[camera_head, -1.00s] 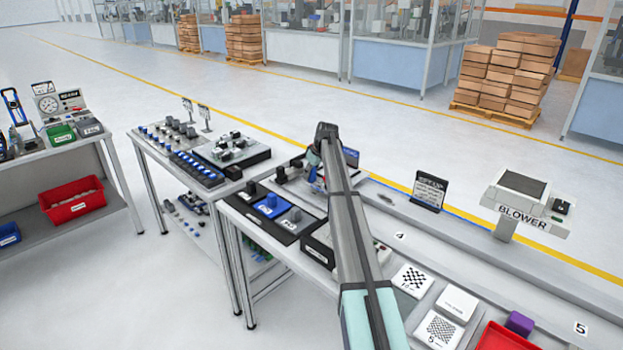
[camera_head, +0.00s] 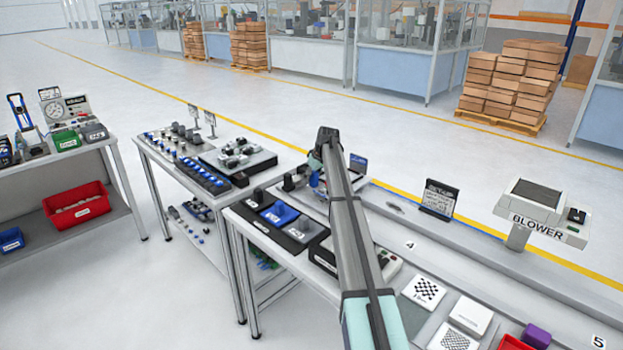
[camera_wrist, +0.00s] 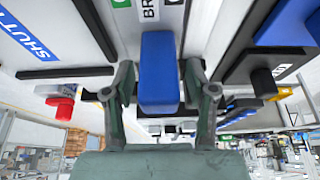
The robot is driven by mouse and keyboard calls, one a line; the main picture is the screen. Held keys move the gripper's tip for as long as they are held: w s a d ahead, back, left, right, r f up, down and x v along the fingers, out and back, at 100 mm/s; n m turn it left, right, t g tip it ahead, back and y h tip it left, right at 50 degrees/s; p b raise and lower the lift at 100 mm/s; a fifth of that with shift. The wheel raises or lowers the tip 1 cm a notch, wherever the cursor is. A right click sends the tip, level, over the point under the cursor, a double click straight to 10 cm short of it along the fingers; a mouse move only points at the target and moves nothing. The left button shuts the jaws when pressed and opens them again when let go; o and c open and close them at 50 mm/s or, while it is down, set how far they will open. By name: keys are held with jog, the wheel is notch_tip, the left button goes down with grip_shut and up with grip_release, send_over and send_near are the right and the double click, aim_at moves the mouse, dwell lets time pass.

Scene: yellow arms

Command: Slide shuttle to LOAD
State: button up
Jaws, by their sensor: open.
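In the wrist view a blue block (camera_wrist: 160,75) stands between the two fingers of my gripper (camera_wrist: 160,88). The fingers are open, one on each side of the block; I cannot tell whether either touches it. A blue plate lettered "SHUTT", partly cut off (camera_wrist: 30,38), lies at the upper left. No LOAD lettering can be read. In the head view my arm hides most of the gripper and work area, and a small blue part (camera_head: 317,182) shows beside the arm's far end.
A red knob (camera_wrist: 62,108) and a dark knob (camera_wrist: 263,82) flank the gripper in the wrist view. In the head view, a dark tray with a blue bin (camera_head: 279,214) lies left of my arm. A sign (camera_head: 439,199) and blower (camera_head: 540,212) stand to the right.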

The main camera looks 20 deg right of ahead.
jog(key=shift+r, duration=0.1)
jog(key=v, duration=1.2)
